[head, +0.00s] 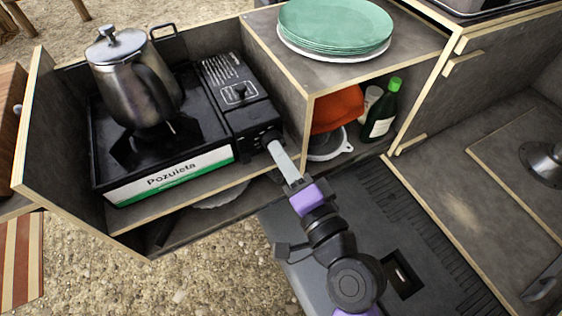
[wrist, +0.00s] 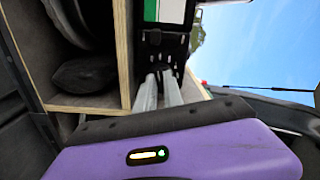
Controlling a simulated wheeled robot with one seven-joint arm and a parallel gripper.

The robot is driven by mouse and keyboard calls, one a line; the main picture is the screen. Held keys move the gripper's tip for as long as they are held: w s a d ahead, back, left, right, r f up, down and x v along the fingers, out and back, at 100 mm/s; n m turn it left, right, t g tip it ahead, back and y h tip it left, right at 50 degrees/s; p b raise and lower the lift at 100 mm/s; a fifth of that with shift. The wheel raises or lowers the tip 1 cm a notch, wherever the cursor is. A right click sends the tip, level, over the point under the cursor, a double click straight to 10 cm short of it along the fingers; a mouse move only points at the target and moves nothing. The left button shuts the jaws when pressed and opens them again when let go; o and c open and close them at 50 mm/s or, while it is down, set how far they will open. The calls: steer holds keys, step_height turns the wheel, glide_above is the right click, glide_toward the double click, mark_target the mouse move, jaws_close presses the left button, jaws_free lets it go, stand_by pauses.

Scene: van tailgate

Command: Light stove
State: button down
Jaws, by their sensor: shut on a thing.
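A black portable stove (head: 213,151) with a white and green front label sits on the wooden shelf at the left. Its knob (head: 270,137) is at the right end of the front face. A metal pot (head: 135,85) stands upright on the burner. My gripper (head: 276,149) reaches the stove front from below right, its fingers shut on the knob. In the wrist view, my two pale fingers (wrist: 158,92) point at the dark stove front (wrist: 163,45), close together. The knob is mostly hidden between the fingertips there.
Green plates (head: 335,30) are stacked on the shelf to the right of the stove. Below them are an orange item (head: 337,110) and a green bottle (head: 381,112). Wooden shelf walls enclose the stove. A pan is partly visible on the lower shelf.

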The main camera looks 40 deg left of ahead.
steer(key=shift+f+n+b, duration=0.2)
steer(key=shift+n+b, duration=0.75)
steer(key=shift+n, duration=0.65)
steer(key=c, duration=1.5)
jaws_free()
steer(key=shift+r, duration=0.1)
steer(key=shift+o, duration=0.2)
steer(key=shift+d, duration=0.1)
steer(key=v, duration=0.7)
steer(key=shift+d, duration=0.3)
steer(key=shift+s, duration=0.15)
